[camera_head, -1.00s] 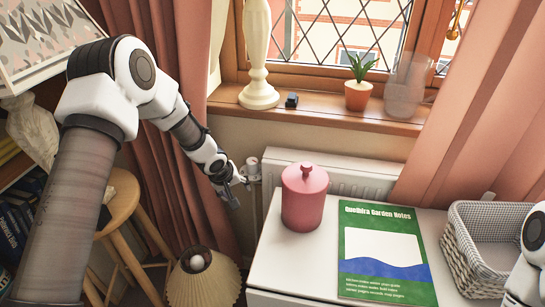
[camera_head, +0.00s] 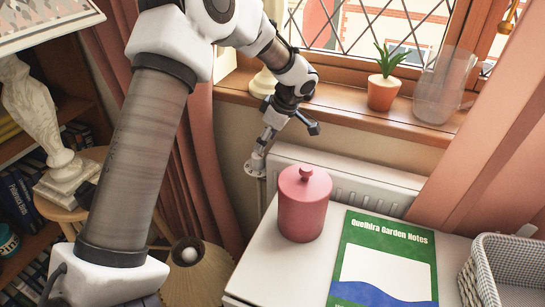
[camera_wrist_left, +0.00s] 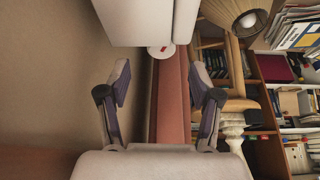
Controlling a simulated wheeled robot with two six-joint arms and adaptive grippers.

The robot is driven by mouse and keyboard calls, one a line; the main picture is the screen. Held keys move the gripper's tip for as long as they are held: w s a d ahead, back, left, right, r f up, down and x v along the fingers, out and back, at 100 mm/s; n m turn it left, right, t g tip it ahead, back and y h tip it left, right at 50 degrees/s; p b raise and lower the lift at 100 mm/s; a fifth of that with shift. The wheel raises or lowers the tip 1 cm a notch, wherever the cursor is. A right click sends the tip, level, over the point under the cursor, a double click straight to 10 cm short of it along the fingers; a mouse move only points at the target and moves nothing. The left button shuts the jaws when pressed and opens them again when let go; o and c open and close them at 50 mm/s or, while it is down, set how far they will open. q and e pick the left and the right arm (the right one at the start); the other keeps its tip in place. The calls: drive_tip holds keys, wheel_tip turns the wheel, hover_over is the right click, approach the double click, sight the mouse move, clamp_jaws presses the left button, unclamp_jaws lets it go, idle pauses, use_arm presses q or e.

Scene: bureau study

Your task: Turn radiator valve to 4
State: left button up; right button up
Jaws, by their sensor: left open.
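The radiator valve (camera_head: 255,168) sits at the left end of the white radiator (camera_head: 345,180), low behind the cabinet, and is partly hidden by my left gripper (camera_head: 288,145). In the left wrist view the valve (camera_wrist_left: 161,51) is a pale round cap with a small red mark; its numbers are too small to read. It lies beyond and between the two fingers of my left gripper (camera_wrist_left: 161,85). The fingers are spread wide, with nothing held between them. My right gripper is out of view.
A red lidded pot (camera_head: 304,205) stands on the white cabinet close to the gripper. A green booklet (camera_head: 385,242) and a woven basket (camera_head: 510,262) are to its right. The windowsill (camera_head: 345,113) holds a potted plant (camera_head: 384,80) and a glass jug (camera_head: 440,88). Curtains hang left.

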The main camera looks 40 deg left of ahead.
sight(258, 155)
use_arm(q)
drive_tip(key=x, duration=0.6)
drive_tip(key=shift+f+b, duration=0.2)
drive_tip(key=shift+b, duration=0.1)
drive_tip(key=shift+s+a+f, duration=0.15)
drive_tip(key=shift+a+f, duration=0.05)
drive_tip(key=shift+f, duration=0.1)
drive_tip(key=c, duration=1.1)
